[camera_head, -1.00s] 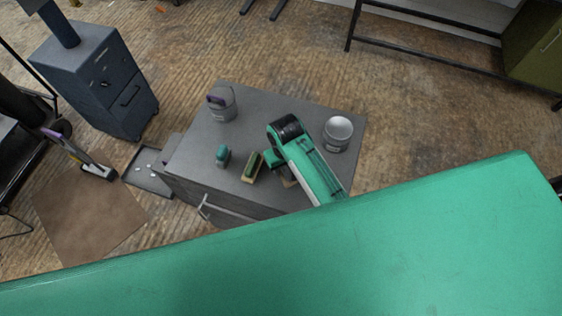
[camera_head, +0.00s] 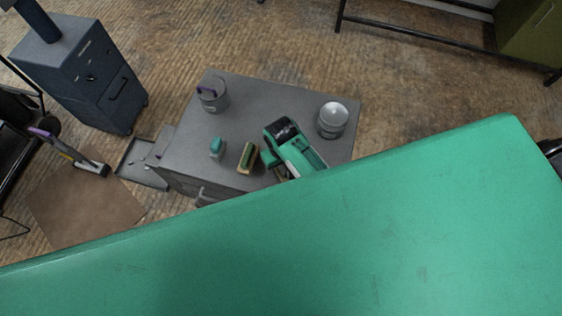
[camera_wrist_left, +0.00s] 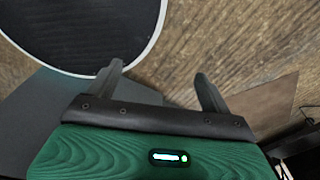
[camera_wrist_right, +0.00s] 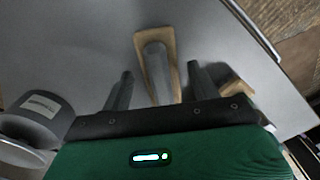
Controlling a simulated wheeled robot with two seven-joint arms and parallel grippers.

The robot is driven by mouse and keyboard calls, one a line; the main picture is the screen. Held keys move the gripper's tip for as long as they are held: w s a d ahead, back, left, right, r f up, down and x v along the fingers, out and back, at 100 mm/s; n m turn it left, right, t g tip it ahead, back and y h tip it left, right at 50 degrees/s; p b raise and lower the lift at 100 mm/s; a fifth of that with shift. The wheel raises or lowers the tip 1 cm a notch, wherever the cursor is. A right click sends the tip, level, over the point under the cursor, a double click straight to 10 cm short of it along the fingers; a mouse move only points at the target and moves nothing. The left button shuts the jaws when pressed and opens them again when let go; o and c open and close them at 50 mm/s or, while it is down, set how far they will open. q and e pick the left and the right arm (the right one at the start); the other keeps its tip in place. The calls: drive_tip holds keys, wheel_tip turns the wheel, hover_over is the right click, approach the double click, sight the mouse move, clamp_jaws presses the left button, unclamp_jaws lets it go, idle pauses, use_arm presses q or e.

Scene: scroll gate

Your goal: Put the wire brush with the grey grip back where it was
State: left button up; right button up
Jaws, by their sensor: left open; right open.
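The wire brush with the grey grip (camera_wrist_right: 157,68) lies on the grey cabinet top, its wooden base under a long grey handle. In the right wrist view it lies between the fingers of my right gripper (camera_wrist_right: 160,78), which is open. I cannot tell whether the fingers touch it. In the head view my right gripper (camera_head: 272,166) is low over the cabinet top and mostly hides this brush. My left gripper (camera_wrist_left: 160,72) is open and empty above the floor, seen only in its wrist view.
On the cabinet top (camera_head: 275,97) stand a green-gripped brush (camera_head: 248,157), a teal-gripped brush (camera_head: 217,147), a grey can with a purple part (camera_head: 212,97) and a pale-topped can (camera_head: 333,119). A dark round disc (camera_wrist_left: 85,25) is close to my left gripper.

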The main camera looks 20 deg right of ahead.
drive_tip(key=shift+w+r, duration=0.1)
drive_tip(key=shift+r, duration=0.15)
wheel_tip(320, 180, up, 9)
drive_tip(key=b, duration=0.3)
drive_tip(key=shift+f, duration=0.1)
wheel_tip(320, 180, up, 3)
drive_tip(key=shift+f+p, duration=0.1)
drive_tip(key=shift+p, duration=0.4)
